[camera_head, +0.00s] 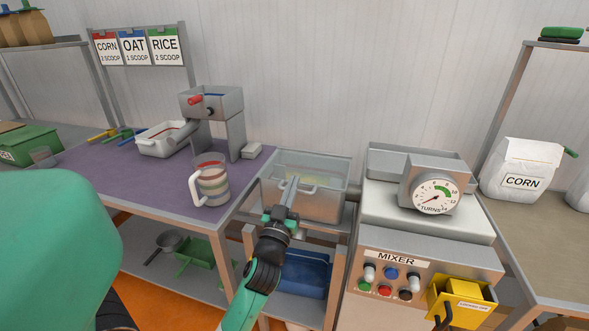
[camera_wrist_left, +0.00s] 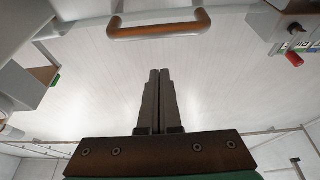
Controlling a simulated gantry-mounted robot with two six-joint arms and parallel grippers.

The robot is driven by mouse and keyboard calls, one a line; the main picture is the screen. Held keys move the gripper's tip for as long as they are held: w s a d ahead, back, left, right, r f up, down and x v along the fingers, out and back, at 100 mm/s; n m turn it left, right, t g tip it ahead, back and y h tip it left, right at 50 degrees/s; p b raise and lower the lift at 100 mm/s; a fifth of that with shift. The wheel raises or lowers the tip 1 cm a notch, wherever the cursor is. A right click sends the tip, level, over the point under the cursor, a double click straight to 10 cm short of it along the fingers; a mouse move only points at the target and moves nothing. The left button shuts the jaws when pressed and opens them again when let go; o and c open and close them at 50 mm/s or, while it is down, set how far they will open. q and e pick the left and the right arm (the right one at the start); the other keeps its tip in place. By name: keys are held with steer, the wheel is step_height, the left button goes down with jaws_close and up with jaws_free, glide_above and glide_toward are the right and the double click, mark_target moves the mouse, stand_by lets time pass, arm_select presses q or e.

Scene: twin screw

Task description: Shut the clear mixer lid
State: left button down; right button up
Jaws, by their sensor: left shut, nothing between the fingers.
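The mixer's grey metal trough (camera_head: 330,205) stands in the middle of the head view, left of the mixer's control housing. A clear lid (camera_head: 318,163) shows at its top as a pale see-through panel; its exact angle is hard to tell. My left gripper (camera_head: 293,181) is shut and empty, its fingers pointing up and away in front of the trough. In the left wrist view, the shut fingers (camera_wrist_left: 160,72) point toward an orange-brown bar handle (camera_wrist_left: 160,28), with a visible gap between them. My right gripper is not in view.
The mixer housing (camera_head: 425,240) with its turns dial (camera_head: 435,195) stands right of the trough. A striped measuring jug (camera_head: 213,182) stands left on the purple bench top (camera_head: 120,175), below a grey hopper (camera_head: 212,103). A blue bin (camera_head: 305,273) sits under the trough.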

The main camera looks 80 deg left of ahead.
arm_select(q)
steer(key=s+d+f+b, duration=0.2)
steer(key=d+f+b, duration=0.1)
steer(key=d+f, duration=0.2)
step_height(320, 180, down, 2)
steer(key=shift+s+d+f+b, duration=0.15)
steer(key=shift+d+f+b, duration=0.1)
steer(key=shift+b, duration=0.1)
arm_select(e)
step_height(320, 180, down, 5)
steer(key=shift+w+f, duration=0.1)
